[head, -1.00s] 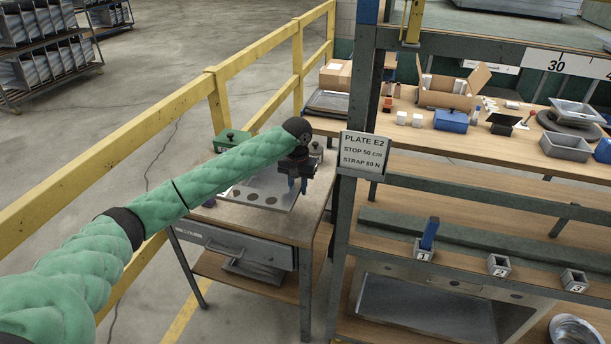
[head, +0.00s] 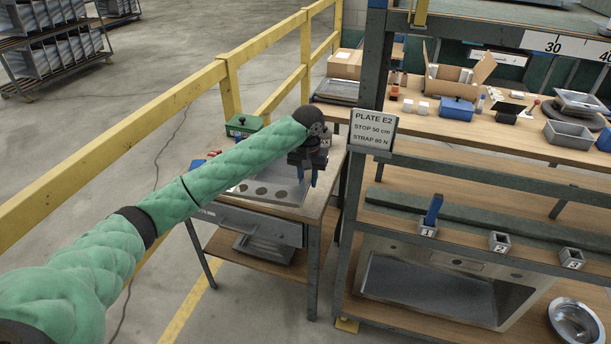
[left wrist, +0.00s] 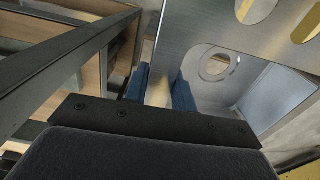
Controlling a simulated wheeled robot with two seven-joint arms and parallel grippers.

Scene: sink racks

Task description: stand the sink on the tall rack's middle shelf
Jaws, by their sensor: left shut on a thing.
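My left gripper (head: 308,176) is shut on the edge of a steel sink (head: 268,191), a flat panel with several round holes, over the small bench. In the left wrist view the blue fingers (left wrist: 162,92) straddle the edge, with the holed steel face (left wrist: 195,35) to the right. I cannot tell whether the sink touches the bench. The tall rack (head: 371,75) stands right of the gripper. Its middle shelf (head: 480,190) carries small blocks numbered 1, 2 and 3; block 1 (head: 428,230) holds an upright blue piece. My right gripper is not in view.
A sign (head: 373,131) hangs on the rack's near post. A large steel unit (head: 425,288) and round bowl (head: 576,322) occupy the lower shelf. A yellow railing (head: 160,120) runs along the left. A green box (head: 243,126) sits on the bench. A cluttered worktop (head: 420,122) lies behind.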

